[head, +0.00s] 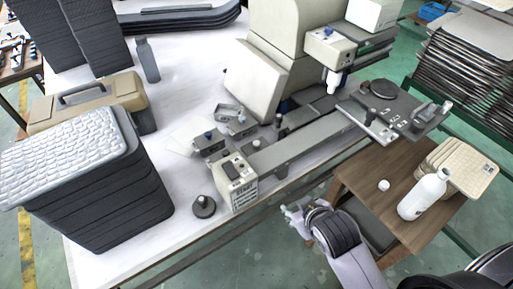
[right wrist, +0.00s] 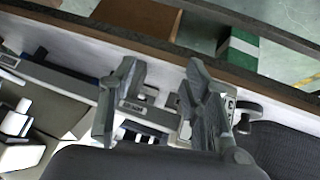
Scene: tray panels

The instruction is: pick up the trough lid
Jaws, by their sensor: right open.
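No part is plainly marked as the trough lid. A pale, ribbed panel (head: 62,150) lies on top of a tall stack of dark trays (head: 100,205) at the left of the head view; I cannot tell whether it is the lid. My right gripper (head: 290,214) is in front of the white table's edge, well to the right of that stack. In the right wrist view the right gripper (right wrist: 161,78) shows two spread fingers with nothing held between them. My left gripper is not in view.
A beige press machine (head: 285,45) with a long grey base stands on the white table (head: 185,75). A brown side table (head: 400,195) at right holds a white bottle (head: 424,194) and cream panels (head: 460,168). A grey bottle (head: 147,60) and tan toolbox (head: 75,103) stand at left.

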